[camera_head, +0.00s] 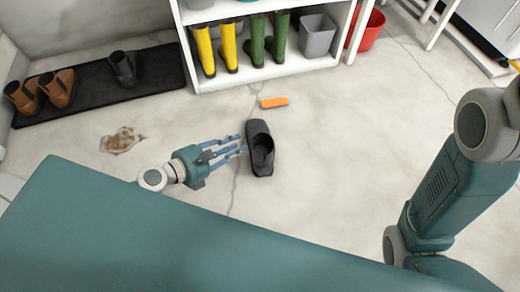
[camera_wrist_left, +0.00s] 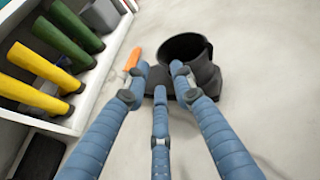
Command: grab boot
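A dark grey boot (camera_head: 260,149) stands on the pale floor in the middle of the head view. In the left wrist view the boot (camera_wrist_left: 188,58) is just ahead of the fingertips, its opening visible. My left gripper (camera_head: 238,146) is open beside the boot's left side in the head view. Its blue fingers (camera_wrist_left: 160,85) are spread, with nothing held between them. The fingertips overlap the boot's lower part in the wrist view; I cannot tell whether they touch it. My right gripper is not in view; only my right arm shows at the right.
An orange brush-like item (camera_head: 274,102) lies on the floor behind the boot. A white shelf (camera_head: 290,68) holds yellow boots (camera_head: 205,50), green boots (camera_head: 257,40) and a grey bin (camera_head: 317,35). A black mat (camera_head: 160,78) bears brown shoes (camera_head: 57,88) and one dark boot (camera_head: 123,68). Floor right is clear.

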